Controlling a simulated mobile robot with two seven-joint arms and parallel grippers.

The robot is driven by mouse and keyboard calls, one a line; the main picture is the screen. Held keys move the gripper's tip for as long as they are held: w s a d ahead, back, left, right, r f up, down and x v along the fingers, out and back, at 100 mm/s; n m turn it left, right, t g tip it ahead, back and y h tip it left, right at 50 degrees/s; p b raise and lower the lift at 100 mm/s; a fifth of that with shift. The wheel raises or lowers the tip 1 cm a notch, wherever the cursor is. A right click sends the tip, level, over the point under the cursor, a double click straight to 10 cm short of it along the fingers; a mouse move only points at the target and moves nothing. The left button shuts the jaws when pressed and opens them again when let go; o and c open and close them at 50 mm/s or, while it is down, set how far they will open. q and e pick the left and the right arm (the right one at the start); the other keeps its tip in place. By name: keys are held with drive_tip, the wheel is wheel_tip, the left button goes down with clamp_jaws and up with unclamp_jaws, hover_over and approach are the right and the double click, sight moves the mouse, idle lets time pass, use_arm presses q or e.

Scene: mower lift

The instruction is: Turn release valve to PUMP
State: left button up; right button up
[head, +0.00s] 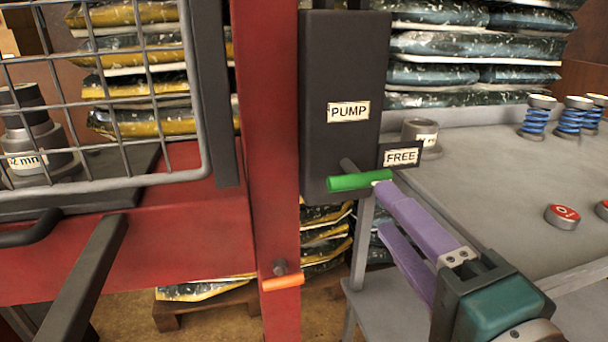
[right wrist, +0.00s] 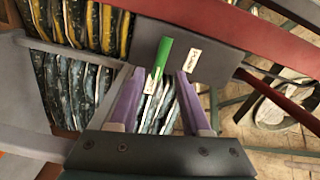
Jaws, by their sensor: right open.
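The release valve's green handle (head: 357,181) lies nearly horizontal at the bottom of a dark box (head: 340,70); it also shows in the right wrist view (right wrist: 161,56). The PUMP label (head: 348,112) is above the handle. The FREE label (head: 401,157) is beside its right end. My right gripper (head: 384,208) has purple fingers and is open. Its upper fingertip overlaps the handle's right end in the head view; I cannot tell if they touch. In the right wrist view the handle's near end shows between the fingers, nearer the left one. My left gripper is not in view.
A red post (head: 268,130) stands left of the box, with an orange handle (head: 282,283) low on it. A wire mesh guard (head: 100,100) is at the left. A grey table (head: 490,165) at the right holds blue springs (head: 570,116) and a red button (head: 563,215).

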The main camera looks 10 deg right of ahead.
sight(364, 185)
drive_tip(key=w, duration=0.8)
drive_tip(key=shift+w+a+b, duration=0.2)
drive_tip(key=shift+w+b, duration=0.15)
drive_tip(key=shift+c, duration=0.4)
clamp_jaws()
